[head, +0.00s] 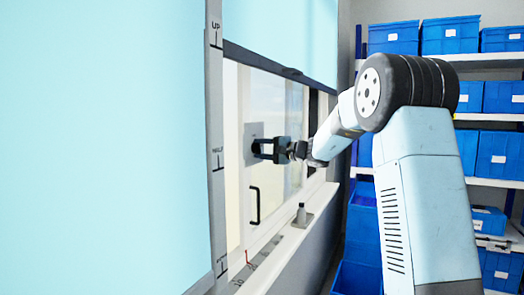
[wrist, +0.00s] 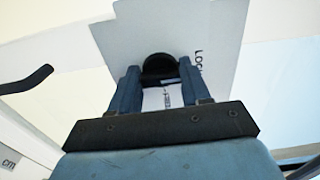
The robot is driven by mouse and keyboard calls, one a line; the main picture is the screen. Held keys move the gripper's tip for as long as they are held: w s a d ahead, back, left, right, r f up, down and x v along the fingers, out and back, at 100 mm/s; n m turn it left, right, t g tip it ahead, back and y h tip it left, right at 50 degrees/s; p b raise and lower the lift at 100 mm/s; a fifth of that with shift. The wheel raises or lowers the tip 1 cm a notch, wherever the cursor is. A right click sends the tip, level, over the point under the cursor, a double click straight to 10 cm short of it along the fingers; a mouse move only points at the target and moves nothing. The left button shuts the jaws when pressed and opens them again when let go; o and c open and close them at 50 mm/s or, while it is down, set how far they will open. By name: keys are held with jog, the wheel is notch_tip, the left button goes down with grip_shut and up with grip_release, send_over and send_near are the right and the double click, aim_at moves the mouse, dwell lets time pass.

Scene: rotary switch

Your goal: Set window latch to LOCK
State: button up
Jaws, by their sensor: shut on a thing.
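The window latch is a dark rounded knob (wrist: 160,66) on a grey plate (wrist: 205,35) in the wrist view. The plate bears the word LOCK to the right of the knob and a second, partly hidden label below it. In the head view the plate (head: 251,131) is on the white window frame. My gripper (wrist: 160,75) is shut on the knob, one finger on each side. In the head view my gripper (head: 262,148) reaches the plate from the right. The knob's exact pointing direction is hard to tell.
A black handle (head: 256,206) is on the window frame below the plate; it also shows at left in the wrist view (wrist: 28,80). Light blue blinds (head: 285,30) hang above. Shelves with blue bins (head: 450,35) stand at right.

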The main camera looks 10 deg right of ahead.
jog(key=shift+f, duration=0.35)
jog(key=o, duration=0.7)
jog(key=shift+s, duration=0.1)
jog(key=o, duration=0.4)
jog(key=shift+r, duration=0.2)
jog(key=shift+c, duration=0.2)
jog(key=v, duration=1.3)
jog(key=shift+d, duration=0.35)
jog(key=shift+s, duration=0.15)
